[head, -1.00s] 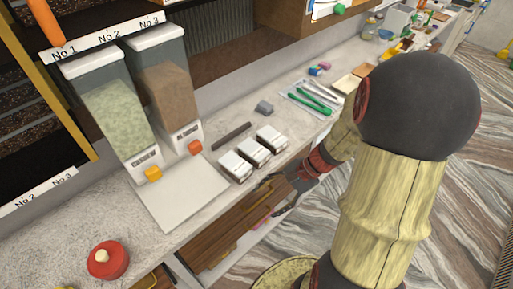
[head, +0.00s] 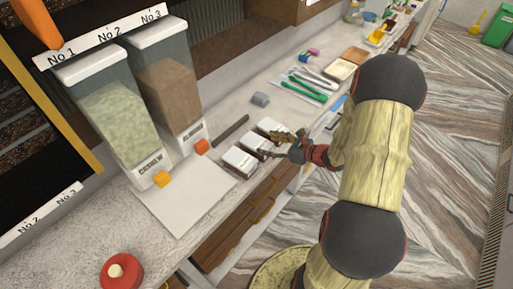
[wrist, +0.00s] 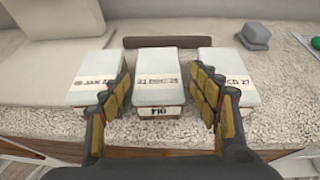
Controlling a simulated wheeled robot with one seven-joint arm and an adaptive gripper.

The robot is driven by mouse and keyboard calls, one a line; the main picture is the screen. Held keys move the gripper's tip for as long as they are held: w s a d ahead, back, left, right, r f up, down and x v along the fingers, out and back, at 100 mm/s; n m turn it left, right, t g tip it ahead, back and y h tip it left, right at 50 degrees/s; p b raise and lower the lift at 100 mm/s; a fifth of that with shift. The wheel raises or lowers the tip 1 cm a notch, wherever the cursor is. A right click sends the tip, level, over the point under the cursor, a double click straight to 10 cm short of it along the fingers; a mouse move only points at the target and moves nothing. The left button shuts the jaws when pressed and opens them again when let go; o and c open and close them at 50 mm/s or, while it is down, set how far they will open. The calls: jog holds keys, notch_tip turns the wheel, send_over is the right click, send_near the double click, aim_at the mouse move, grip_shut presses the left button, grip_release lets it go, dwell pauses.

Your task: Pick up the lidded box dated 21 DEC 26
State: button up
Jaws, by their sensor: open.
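Three white-lidded boxes stand in a row on the counter: a left box (wrist: 92,80), a middle box (wrist: 158,75) and a right box (wrist: 229,77). They also show in the head view as left (head: 239,161), middle (head: 254,144) and right (head: 270,126). Each lid has a printed date band; the print is too small and blurred to tell which reads 21 DEC 26. The middle box's front shows dark lettering. My gripper (wrist: 162,92) is open and empty, its fingers at the near side of the middle box, one toward each side. It also shows in the head view (head: 279,146).
A dark bar (wrist: 160,42) lies behind the boxes. A grey block (wrist: 254,36) sits behind right. A white mat (head: 185,195) and two dispensers are left. Green tongs (head: 304,90) lie farther along. Wooden drawers (head: 240,225) are below the counter edge.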

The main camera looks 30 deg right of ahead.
aim_at(257, 142)
jog(key=shift+b+x, duration=0.55)
jog(key=shift+x, duration=2.75)
jog(key=shift+s+a+f, duration=0.15)
jog(key=shift+c, duration=0.3)
jog(key=c, duration=1.1)
